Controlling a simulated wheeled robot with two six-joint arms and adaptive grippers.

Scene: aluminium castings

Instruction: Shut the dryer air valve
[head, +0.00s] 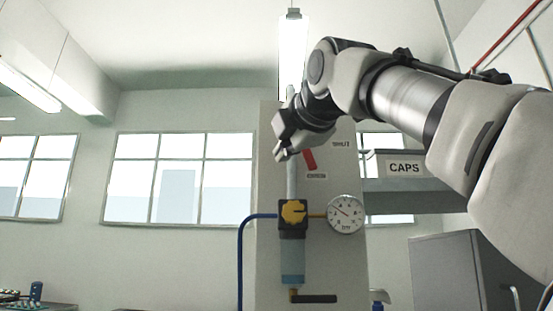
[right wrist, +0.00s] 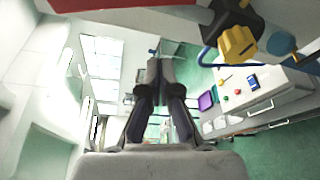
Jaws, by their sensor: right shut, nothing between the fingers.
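The red valve handle (head: 310,159) sits tilted on the grey panel, close to the pale vertical pipe (head: 292,180). A small label (head: 341,143) is above right of it and another label (head: 316,175) is just below; their text is hard to read. My right gripper (head: 281,153) is shut and empty, just left of the red handle and in front of the pipe top, which it partly hides. I cannot tell its depth gap to the handle. In the right wrist view its fingers (right wrist: 155,75) are together with nothing between them. My left gripper is not in view.
Below are a yellow regulator knob (head: 293,212), a round gauge (head: 346,214), a blue hose (head: 241,260) and a black lever (head: 313,299). The knob also shows in the right wrist view (right wrist: 237,42). A CAPS shelf (head: 404,168) is at right. Left of the panel is open air.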

